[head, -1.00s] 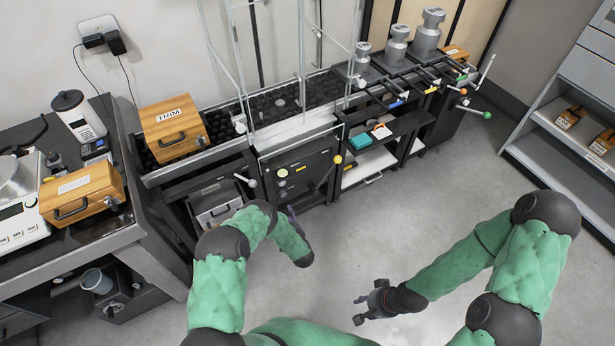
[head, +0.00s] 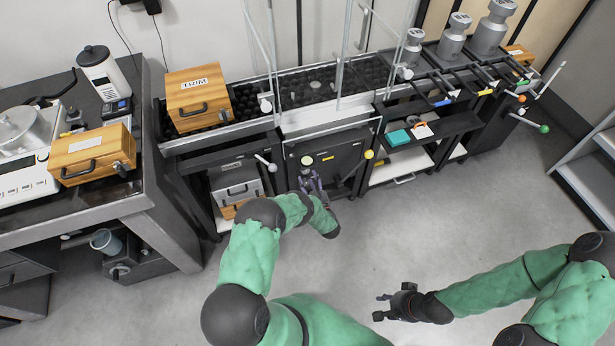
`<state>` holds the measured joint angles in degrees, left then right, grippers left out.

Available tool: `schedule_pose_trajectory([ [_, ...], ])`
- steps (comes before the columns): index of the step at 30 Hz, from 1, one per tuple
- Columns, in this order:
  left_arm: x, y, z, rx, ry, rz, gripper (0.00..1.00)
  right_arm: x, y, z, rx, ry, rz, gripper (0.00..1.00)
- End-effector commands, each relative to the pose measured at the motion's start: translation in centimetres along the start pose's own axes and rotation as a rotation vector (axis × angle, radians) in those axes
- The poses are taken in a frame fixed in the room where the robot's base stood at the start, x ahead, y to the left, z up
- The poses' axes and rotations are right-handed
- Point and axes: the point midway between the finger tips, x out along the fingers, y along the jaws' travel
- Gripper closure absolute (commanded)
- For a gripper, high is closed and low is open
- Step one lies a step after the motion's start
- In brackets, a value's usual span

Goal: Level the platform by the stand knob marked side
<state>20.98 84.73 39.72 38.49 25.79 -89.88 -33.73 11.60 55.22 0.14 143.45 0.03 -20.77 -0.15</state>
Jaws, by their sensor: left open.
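The platform (head: 345,93) is a long black, studded surface with a metal rim, on a stand against the wall. The stand's dark front panel (head: 335,152) bears a pale round disc (head: 307,160) and small yellow labels too small to read. A white-ended lever (head: 272,167) sits at the panel's left and a yellow ball lever (head: 369,154) at its right. I cannot tell which knob is marked side. My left gripper (head: 310,178) is open and empty in front of the panel, just below the disc. My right gripper (head: 379,307) is open and empty above the floor.
A wooden TRIM box (head: 198,97) sits at the platform's left end. Metal weights (head: 453,38) stand on the racks to the right. A side table (head: 95,208) holds a scale and another wooden box (head: 92,155). The floor (head: 450,205) in front is clear.

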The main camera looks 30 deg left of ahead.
Motion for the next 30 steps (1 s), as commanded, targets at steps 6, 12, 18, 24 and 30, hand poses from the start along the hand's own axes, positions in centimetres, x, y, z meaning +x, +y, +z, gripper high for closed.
schedule_pose_trajectory([
  [6,2.6,0.0,0.1,0.0,0.0,0.0,0.42,1.0,0.3,-0.1,0.0,0.0,0.0,0.6],
  [12,3.2,0.0,0.0,0.001,-0.001,0.001,0.42,1.1,0.4,-0.1,0.0,0.0,0.0,0.6],
  [18,3.2,0.0,0.0,0.001,-0.001,0.001,0.42,1.1,0.4,-0.1,0.0,0.0,0.0,0.6],
  [24,3.2,0.0,0.0,0.001,-0.001,0.001,0.96,1.1,0.4,-0.1,0.0,0.0,0.0,0.6],
  [30,3.2,0.0,0.1,0.0,-0.002,0.001,0.98,1.1,0.4,-0.1,0.0,0.0,0.0,0.6],
])
